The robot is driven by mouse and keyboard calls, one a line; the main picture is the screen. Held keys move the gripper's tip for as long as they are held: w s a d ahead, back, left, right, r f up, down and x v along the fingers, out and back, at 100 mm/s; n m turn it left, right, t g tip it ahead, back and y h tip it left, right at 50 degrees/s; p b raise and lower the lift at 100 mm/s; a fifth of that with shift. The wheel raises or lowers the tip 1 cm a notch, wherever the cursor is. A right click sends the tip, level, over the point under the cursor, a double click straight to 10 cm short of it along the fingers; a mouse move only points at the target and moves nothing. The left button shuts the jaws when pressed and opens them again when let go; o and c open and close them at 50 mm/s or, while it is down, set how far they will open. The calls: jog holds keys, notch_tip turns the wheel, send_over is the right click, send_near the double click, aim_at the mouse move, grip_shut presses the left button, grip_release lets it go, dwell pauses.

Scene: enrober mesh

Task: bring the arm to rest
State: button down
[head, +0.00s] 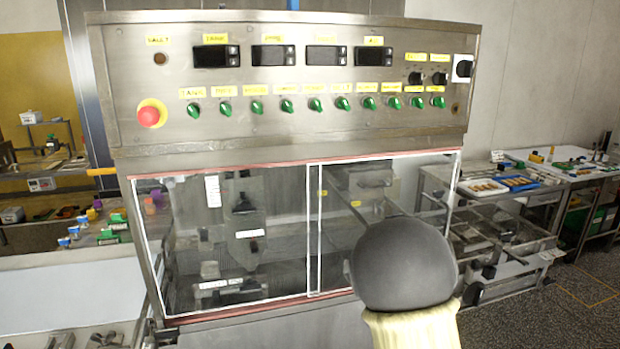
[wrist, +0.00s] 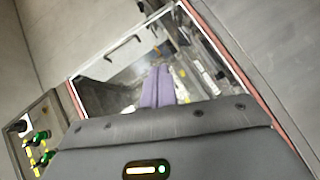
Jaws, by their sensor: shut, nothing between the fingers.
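My gripper (wrist: 159,72) shows in the wrist view. Its two purple fingers lie side by side, shut and empty, pointing toward the clear window (wrist: 122,62) of the enrober. I cannot tell how far the fingertips are from the window. In the head view the window (head: 270,235) has a white frame and a reddish seal. My arm's dark rounded part stands in front of its lower right, and my gripper is hidden there.
The enrober's steel control panel (head: 280,75) stands above the window, with a red stop button (head: 149,115) and several green switches. At right is a bench with a tray (head: 483,187). Colored items (head: 95,225) sit at left. Speckled floor (head: 545,318) is clear at lower right.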

jog(key=s+a+f+m+g+y, duration=0.2)
jog(key=s+a+m+g, duration=0.1)
jog(key=s, duration=0.5)
jog(key=s+a+f+m+g+y, duration=0.2)
jog(key=s+a, duration=0.4)
jog(key=s, duration=0.3)
jog(key=s+a+f+m+g+y, duration=0.2)
jog(key=s+a+m+g+y, duration=0.1)
jog(key=s, duration=0.6)
jog(key=a+m+g+p, duration=0.1)
jog(key=g, duration=0.1)
jog(key=shift+s+a+f+g, duration=0.2)
jog(key=shift+a+f+g, duration=0.1)
